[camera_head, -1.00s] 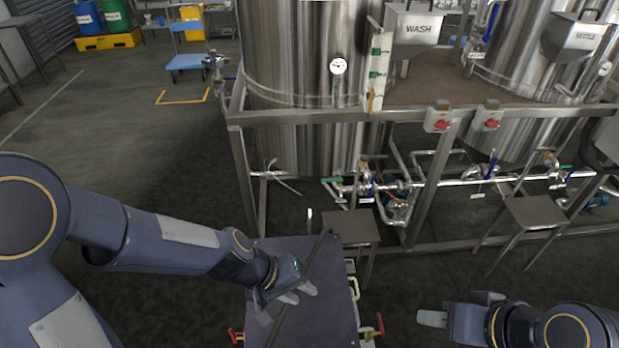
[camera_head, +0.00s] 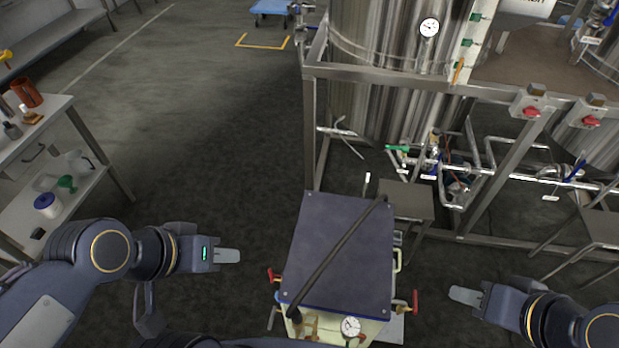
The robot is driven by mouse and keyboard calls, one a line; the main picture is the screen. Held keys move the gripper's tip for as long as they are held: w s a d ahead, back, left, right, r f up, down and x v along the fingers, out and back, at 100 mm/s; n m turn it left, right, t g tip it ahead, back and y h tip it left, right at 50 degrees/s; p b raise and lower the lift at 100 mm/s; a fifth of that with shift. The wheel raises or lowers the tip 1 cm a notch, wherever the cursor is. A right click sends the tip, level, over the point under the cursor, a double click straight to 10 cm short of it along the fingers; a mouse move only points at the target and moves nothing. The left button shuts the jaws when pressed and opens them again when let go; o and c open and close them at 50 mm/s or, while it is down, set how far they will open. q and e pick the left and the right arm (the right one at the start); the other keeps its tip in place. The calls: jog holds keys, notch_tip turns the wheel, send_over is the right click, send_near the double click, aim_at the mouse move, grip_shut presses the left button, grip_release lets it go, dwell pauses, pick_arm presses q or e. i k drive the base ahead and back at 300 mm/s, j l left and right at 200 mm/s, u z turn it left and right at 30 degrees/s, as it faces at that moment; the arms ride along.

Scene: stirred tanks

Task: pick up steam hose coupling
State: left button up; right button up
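I cannot clearly make out a steam hose coupling. A dark bar or hose (camera_head: 340,250) runs slantwise across the blue-grey top of a cart (camera_head: 330,225), with a thicker black end (camera_head: 293,312) at the near left edge. My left gripper (camera_head: 228,256) is to the left of the cart, over the floor and apart from it, with no object visible in it. My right gripper (camera_head: 465,295) is to the right of the cart, also apart from it. Both are seen side-on, so their finger gaps do not show.
A bench with shelves (camera_head: 60,110) stands at the left, holding a brown container (camera_head: 26,91) and a blue-lidded jar (camera_head: 46,206). A steel tank frame (camera_head: 309,130), pipes and a small step (camera_head: 405,200) stand beyond the cart. Floor left of the frame is clear.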

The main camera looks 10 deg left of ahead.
aim_at(298, 321)
jog(key=k+j, duration=0.5)
jog(key=k, duration=0.2)
jog(key=i+j+z, duration=0.1)
jog(key=j, duration=0.25)
jog(key=i+j+z, duration=0.15)
jog(key=j, duration=0.2)
jog(key=i+j+z, duration=0.1)
jog(key=j, duration=0.3)
jog(key=i+j+z, duration=0.1)
jog(key=j, duration=0.25)
jog(key=i+j+z, duration=0.1)
jog(key=j, duration=0.3)
jog(key=i+z, duration=0.1)
jog(key=z, duration=0.6)
